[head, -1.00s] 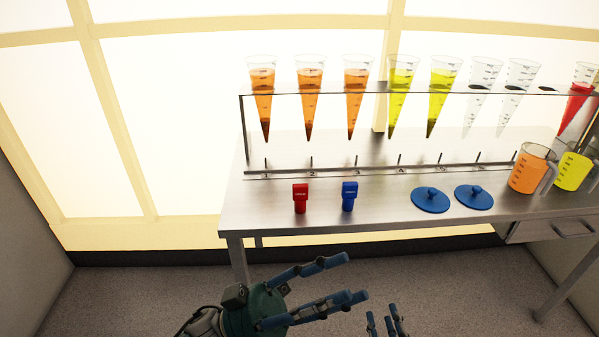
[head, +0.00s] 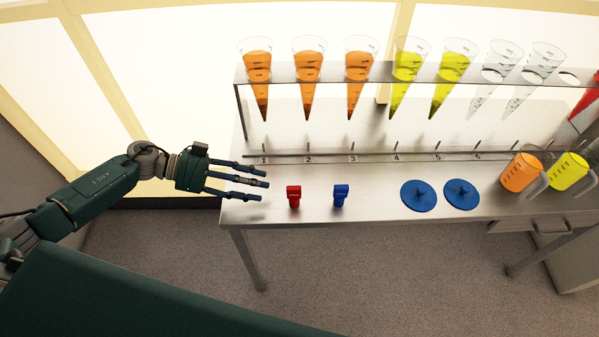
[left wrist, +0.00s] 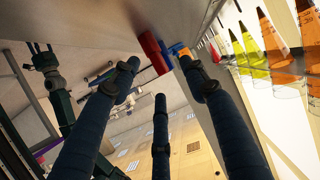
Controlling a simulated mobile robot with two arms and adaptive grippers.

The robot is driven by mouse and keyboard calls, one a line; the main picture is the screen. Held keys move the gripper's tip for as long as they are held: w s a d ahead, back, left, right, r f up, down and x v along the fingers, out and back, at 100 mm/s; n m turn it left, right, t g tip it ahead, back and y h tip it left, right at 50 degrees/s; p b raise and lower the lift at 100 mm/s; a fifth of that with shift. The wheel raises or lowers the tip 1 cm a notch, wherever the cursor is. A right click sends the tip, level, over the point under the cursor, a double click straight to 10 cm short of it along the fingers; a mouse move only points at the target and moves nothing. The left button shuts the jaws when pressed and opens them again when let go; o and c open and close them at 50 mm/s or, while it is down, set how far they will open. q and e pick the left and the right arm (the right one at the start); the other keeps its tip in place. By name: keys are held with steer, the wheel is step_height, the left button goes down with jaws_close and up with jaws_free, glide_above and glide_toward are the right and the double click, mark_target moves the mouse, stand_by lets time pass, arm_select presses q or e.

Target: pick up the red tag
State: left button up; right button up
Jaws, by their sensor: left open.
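The red tag (head: 294,196) stands on the steel table near its front left edge. It also shows in the left wrist view (left wrist: 153,54), just past the fingertips. My left gripper (head: 262,183) is open and empty, just left of the red tag and apart from it, with its fingers pointing right. In the left wrist view its blue fingers (left wrist: 162,80) are spread. My right gripper is out of the head view; a dark arm with a small hand-like end (left wrist: 42,55) shows in the left wrist view, too small to read.
A blue tag (head: 340,195) stands right of the red one. Two blue lids (head: 419,196) and two jugs (head: 522,174) are farther right. Behind is a rack (head: 385,75) of cones, some with orange or yellow juice. The table front (head: 265,212) is clear.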

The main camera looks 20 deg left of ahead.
mark_target(294, 198)
arm_select(q)
steer(key=shift+s+d, duration=0.2)
steer(key=shift+d, duration=0.2)
steer(key=b+x, duration=0.1)
steer(key=x, duration=0.2)
steer(key=b+x, duration=0.1)
steer(key=x, duration=0.2)
steer(key=r+b+x, duration=0.1)
steer(key=x, duration=0.2)
steer(key=shift+s+d, duration=0.3)
steer(key=shift+s, duration=0.05)
steer(key=shift+w+d+f, duration=0.15)
steer(key=shift+w+d, duration=0.05)
steer(key=shift+d, duration=0.15)
steer(key=c, duration=1.1)
